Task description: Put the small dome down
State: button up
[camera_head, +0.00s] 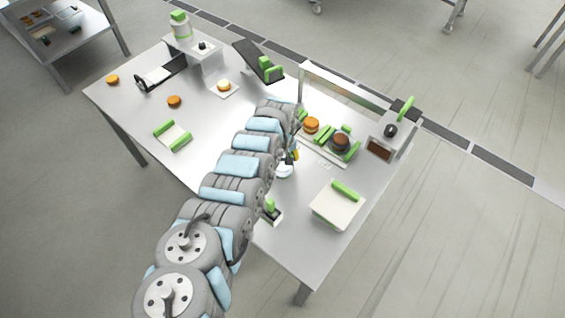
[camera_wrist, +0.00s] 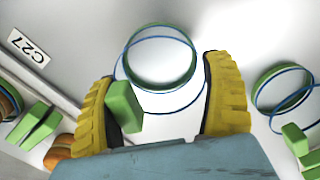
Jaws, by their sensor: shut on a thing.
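My gripper (camera_head: 289,158) is over the near right part of the steel table (camera_head: 225,165). In the wrist view its two yellow fingers (camera_wrist: 163,105) stand apart on either side of the small dome (camera_wrist: 165,100), which is clear with thin blue rim lines. The gripper is shut on it. In the head view the small dome (camera_head: 284,171) shows as a pale, clear shape below the gripper, partly hidden by my arm. A green block (camera_wrist: 123,106) shows beside the left finger in the wrist view. I cannot tell whether the dome touches the table.
A board with filled rounds (camera_head: 311,125) and green blocks lies right of the gripper. A white box with a green handle (camera_head: 337,205) is nearer the front. A small green-handled item (camera_head: 270,211) stands by my arm. Another blue-rimmed ring (camera_wrist: 283,90) shows right in the wrist view.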

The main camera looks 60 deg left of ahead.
aim_at(282, 159)
jog(key=shift+f, duration=0.1)
jog(key=o, duration=0.8)
jog(key=shift+o, duration=0.2)
notch_tip(282, 159, up, 10)
jog(key=p, duration=0.4)
jog(key=shift+a+r+p, duration=0.1)
jog(key=shift+r+p, duration=0.1)
jog(key=shift+p, duration=0.2)
jog(key=shift+r, duration=1)
